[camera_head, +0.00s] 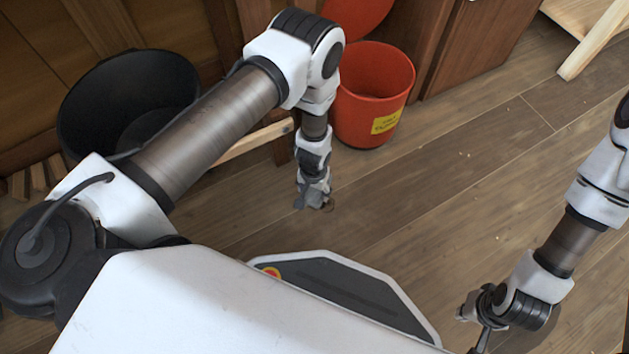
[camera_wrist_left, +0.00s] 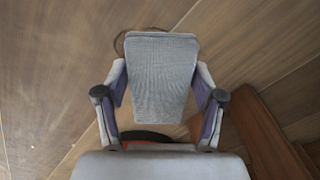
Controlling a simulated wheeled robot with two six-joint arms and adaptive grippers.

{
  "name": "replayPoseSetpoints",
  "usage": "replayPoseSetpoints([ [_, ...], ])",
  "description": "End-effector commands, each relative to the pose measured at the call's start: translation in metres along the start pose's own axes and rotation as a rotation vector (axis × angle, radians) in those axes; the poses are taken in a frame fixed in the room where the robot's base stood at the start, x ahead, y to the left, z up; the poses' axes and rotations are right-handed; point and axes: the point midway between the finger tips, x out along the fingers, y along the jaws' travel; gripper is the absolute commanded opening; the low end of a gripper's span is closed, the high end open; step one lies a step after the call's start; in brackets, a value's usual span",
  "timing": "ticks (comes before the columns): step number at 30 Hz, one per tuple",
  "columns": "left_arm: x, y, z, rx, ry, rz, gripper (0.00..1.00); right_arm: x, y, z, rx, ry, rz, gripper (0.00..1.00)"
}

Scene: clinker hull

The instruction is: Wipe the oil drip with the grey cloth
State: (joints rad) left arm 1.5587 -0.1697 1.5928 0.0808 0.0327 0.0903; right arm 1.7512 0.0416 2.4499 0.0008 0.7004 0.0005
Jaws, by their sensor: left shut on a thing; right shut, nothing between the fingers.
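My left gripper (camera_head: 314,192) is shut on the grey cloth (camera_wrist_left: 160,75) and points down close to the floor. The cloth also shows as a small grey patch at the fingertips in the head view (camera_head: 306,201). The oil drip (camera_head: 328,205) shows as a small dark brown patch on the floor right beside the cloth. In the left wrist view only a dark curved edge of it (camera_wrist_left: 119,42) shows past the cloth; the rest is hidden. I cannot tell whether the cloth touches the floor. My right gripper (camera_head: 472,310) is shut and empty, low at the lower right.
An open red bin (camera_head: 372,110) with a yellow label stands behind the left gripper. A black tub (camera_head: 120,100) stands at the back left by the wooden wall. A pale wooden stand (camera_head: 592,42) is at the top right. The plank floor between is mostly clear.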

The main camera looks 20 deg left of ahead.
Motion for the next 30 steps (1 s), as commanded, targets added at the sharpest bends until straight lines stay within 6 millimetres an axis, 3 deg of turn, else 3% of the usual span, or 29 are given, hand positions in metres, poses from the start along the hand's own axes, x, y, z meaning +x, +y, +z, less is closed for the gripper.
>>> replayPoseSetpoints([
  [1,-0.01,-0.001,0.0,0.0,0.0,0.0,0.4,-0.009,0.0,0.0,-0.001,-0.001,0.0,0.0],
  [7,-0.025,-0.004,-0.001,0.0,0.0,0.0,0.4,-0.024,0.0,0.001,-0.002,-0.002,0.0,0.0],
  [22,-0.034,-0.005,-0.006,0.0,0.003,-0.001,0.4,-0.027,-0.001,0.001,-0.003,-0.002,0.0,0.0],
  [26,-0.077,-0.008,-0.031,-0.001,0.01,-0.01,0.4,-0.033,-0.001,0.001,-0.003,-0.002,0.0,0.0],
  [29,-0.139,-0.012,-0.059,0.001,0.014,-0.019,0.4,-0.039,-0.001,0.001,-0.003,-0.002,0.0,0.0],
  [30,-0.168,-0.013,-0.069,0.0,0.014,-0.022,0.4,-0.042,-0.001,0.001,-0.003,-0.002,0.0,0.0],
])
